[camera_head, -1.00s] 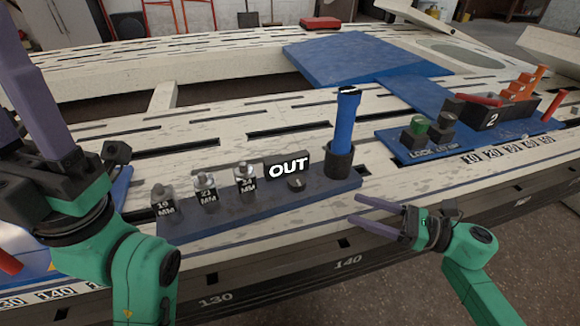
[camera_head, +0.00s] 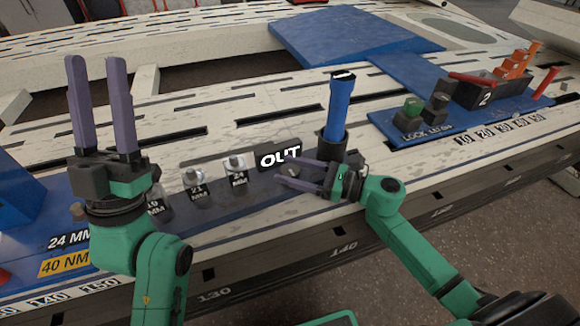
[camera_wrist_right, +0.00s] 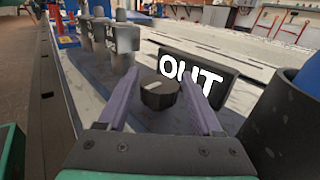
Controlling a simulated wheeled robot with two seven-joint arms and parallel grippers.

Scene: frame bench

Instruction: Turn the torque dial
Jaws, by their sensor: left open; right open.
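In the head view the dial (camera_head: 291,170) is partly hidden by my right gripper (camera_head: 292,172). The right gripper's two purple fingers (camera_wrist_right: 162,105) are open, one on each side of the dial; I cannot tell if they touch it. My left gripper (camera_head: 100,95) is open and empty, fingers pointing up, at the left above the bench.
A blue-handled tool (camera_head: 340,105) stands in a dark holder right of the sign. Labelled sockets (camera_head: 236,172) stand in a row left of the dial.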

